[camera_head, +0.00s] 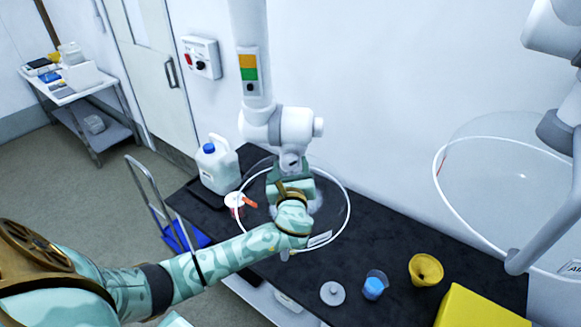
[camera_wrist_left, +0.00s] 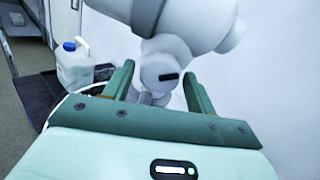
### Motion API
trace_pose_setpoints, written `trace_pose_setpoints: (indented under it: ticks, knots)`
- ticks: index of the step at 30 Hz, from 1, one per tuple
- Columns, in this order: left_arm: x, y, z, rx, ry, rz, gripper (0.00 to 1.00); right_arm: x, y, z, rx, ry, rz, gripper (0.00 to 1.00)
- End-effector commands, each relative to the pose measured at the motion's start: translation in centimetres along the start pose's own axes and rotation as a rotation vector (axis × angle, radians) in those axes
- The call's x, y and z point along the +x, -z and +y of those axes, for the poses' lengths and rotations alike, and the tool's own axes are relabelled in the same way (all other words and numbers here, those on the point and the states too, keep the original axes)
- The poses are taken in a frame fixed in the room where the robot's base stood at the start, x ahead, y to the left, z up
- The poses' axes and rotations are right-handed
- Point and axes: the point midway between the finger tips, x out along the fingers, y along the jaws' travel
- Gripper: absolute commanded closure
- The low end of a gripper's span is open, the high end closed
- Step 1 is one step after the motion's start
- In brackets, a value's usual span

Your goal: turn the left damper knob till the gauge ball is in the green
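The left extraction arm has a white jointed elbow (camera_head: 285,125) above the bench. A rounded white end with a dark mark (camera_wrist_left: 167,77), perhaps the damper knob, sits between the fingers of my left gripper (camera_wrist_left: 158,70) in the left wrist view. The fingers are apart; contact is not clear. In the head view my left gripper (camera_head: 290,170) is just below the elbow, over the clear hood (camera_head: 342,185). The gauge (camera_head: 249,73) on the upright pipe shows orange above green above a dark part. A small pale spot, perhaps the ball, is in the dark part. My right gripper is out of view.
A white jug with a blue cap (camera_head: 217,165) stands at the bench's left end. A blue-filled beaker (camera_head: 374,286), a grey lid (camera_head: 333,293) and a yellow funnel (camera_head: 425,269) stand in front. A second clear hood (camera_head: 500,185) hangs at right.

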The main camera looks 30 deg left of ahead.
Motion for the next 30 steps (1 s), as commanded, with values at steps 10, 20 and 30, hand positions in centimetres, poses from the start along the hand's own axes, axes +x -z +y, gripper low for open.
trace_pose_setpoints:
  ticks: [10, 20, 30]
  knots:
    - [-0.13, 0.17, -0.03, -0.113, -0.004, 0.017, 0.8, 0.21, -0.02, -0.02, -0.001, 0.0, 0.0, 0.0]
    - [-0.06, -0.08, -0.05, -0.422, -0.009, 0.052, 0.8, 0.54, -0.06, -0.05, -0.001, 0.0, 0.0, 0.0]
    - [-0.05, -0.09, -0.05, -0.417, -0.009, 0.052, 0.37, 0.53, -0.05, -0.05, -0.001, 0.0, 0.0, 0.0]
